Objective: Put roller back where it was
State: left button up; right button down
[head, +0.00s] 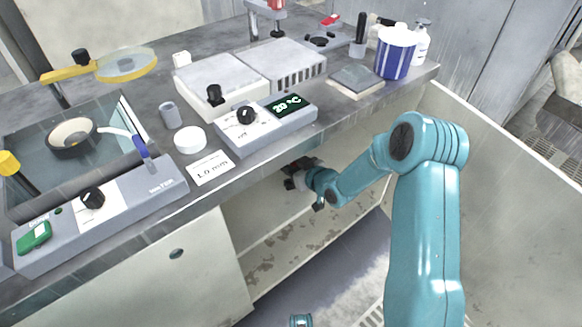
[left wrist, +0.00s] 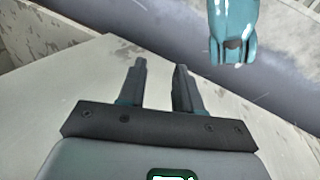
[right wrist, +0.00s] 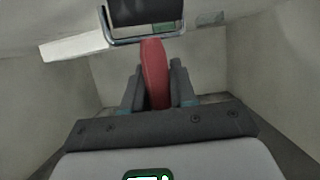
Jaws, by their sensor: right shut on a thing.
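My right gripper (right wrist: 155,75) is shut on the red handle of the roller (right wrist: 154,70) in the right wrist view. The roller's black cylinder (right wrist: 145,10) and bent metal frame lie beyond the fingertips, cut by the top edge. In the head view my right gripper (head: 298,172) is in the open cabinet space under the bench front; the roller cannot be made out there. My left gripper (left wrist: 158,68) is open and empty in the left wrist view, over a pale panel; it is not seen in the head view.
The bench (head: 340,117) overhangs the open cabinet (head: 290,235), whose pale walls also surround my right gripper. On the bench stand a 20 °C control unit (head: 265,125), a white block (head: 210,82), a blue-striped tub (head: 396,55) and a 1.0 mm card (head: 210,170).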

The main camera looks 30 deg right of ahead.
jog(key=shift+f, duration=0.25)
jog(key=c, duration=0.9)
grip_release()
jog(key=shift+r, duration=0.1)
